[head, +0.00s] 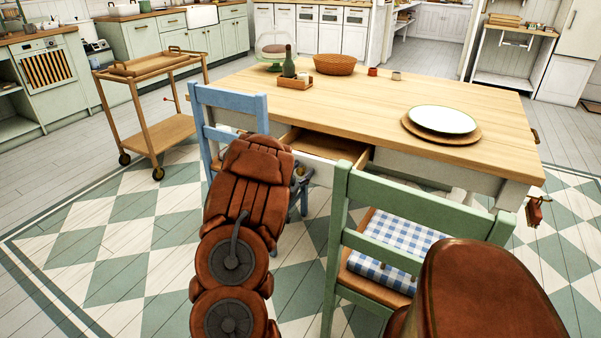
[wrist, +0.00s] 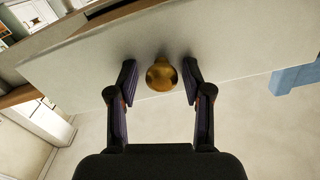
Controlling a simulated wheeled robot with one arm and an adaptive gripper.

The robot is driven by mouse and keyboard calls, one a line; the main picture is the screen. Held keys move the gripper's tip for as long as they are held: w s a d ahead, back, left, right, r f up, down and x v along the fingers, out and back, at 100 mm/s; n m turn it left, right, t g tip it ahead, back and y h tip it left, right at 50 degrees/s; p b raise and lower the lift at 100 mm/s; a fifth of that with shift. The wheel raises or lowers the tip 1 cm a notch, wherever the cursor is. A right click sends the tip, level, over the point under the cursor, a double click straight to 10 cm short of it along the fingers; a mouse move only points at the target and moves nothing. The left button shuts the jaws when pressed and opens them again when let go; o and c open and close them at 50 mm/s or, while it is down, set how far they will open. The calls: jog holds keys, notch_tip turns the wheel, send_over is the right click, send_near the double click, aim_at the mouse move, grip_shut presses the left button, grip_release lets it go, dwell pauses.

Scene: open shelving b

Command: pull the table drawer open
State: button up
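The wooden-topped table (head: 340,98) stands ahead of me, and its drawer (head: 340,149) is partly pulled out, with the wooden inside showing in the head view. In the wrist view the pale drawer front (wrist: 90,62) carries a round brass knob (wrist: 161,77). My gripper (wrist: 160,72) is open, with one dark finger on each side of the knob. Small gaps show between the fingers and the knob, so I cannot see contact. In the head view my gripper (head: 301,178) is at the drawer front, partly hidden by my arm, and the knob is hidden.
A blue chair (head: 232,101) stands left of the drawer, close to my arm. A green chair (head: 340,220) with a checked cushion stands at the right. On the table are a plate (head: 442,119), a basket (head: 335,65) and a bottle (head: 289,62). A wooden trolley (head: 160,132) is at the left.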

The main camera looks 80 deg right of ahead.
jog(key=shift+w, duration=0.1)
jog(key=v, duration=1.2)
dwell(0.6)
